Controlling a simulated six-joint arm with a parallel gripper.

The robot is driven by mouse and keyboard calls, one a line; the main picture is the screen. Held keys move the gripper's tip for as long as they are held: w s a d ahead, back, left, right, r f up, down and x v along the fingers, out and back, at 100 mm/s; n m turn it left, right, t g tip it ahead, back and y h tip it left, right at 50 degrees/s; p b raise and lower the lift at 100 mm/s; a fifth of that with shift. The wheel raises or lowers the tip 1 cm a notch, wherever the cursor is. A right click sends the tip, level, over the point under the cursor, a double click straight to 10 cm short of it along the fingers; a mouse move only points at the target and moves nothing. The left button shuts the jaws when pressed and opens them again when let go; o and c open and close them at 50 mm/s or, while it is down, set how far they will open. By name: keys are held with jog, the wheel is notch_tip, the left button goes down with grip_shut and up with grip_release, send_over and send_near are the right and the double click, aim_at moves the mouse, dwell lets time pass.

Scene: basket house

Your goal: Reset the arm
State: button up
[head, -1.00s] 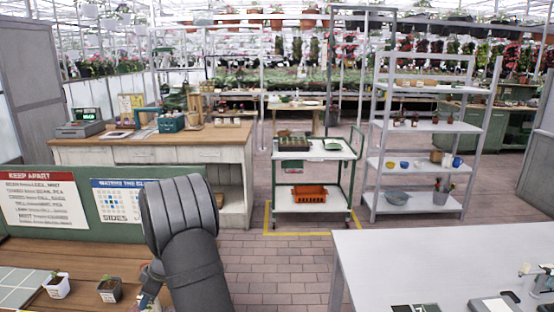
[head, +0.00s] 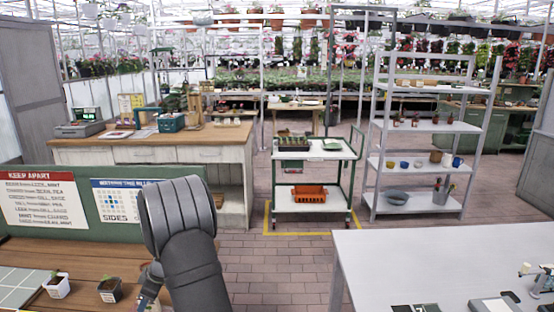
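My arm (head: 180,240) rises from the bottom edge in the head view, dark grey and bent at a rounded joint, in front of the left wooden bench (head: 30,255). A small dark part of it shows low on its left side, close to the dark plant pot. The fingers of my gripper do not show, so I cannot see whether it holds anything.
A white potted seedling (head: 57,286) and a dark potted seedling (head: 110,291) stand on the bench, left of my arm. A green board with signs (head: 124,199) stands behind. A pale table (head: 440,255) is at right, with bare brick floor (head: 275,265) between.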

jog(key=shift+x, duration=1.05)
jog(key=r, duration=0.5)
jog(key=shift+w+d, duration=0.1)
jog(key=shift+d, duration=0.3)
jog(key=w+d+r, duration=0.2)
jog(key=d+r, duration=0.5)
jog(key=d, duration=0.4)
jog(key=w+a, duration=0.3)
jog(key=a, duration=0.7)
jog(key=w+a, duration=0.3)
jog(key=a, duration=0.6)
jog(key=s+a+f, duration=0.1)
jog(key=a+f, duration=0.2)
jog(key=a, duration=0.6)
jog(key=s+a+f, duration=0.1)
jog(key=a+f, duration=0.2)
jog(key=a, duration=0.6)
jog(key=shift+a, duration=0.25)
jog(key=shift+s, duration=0.1)
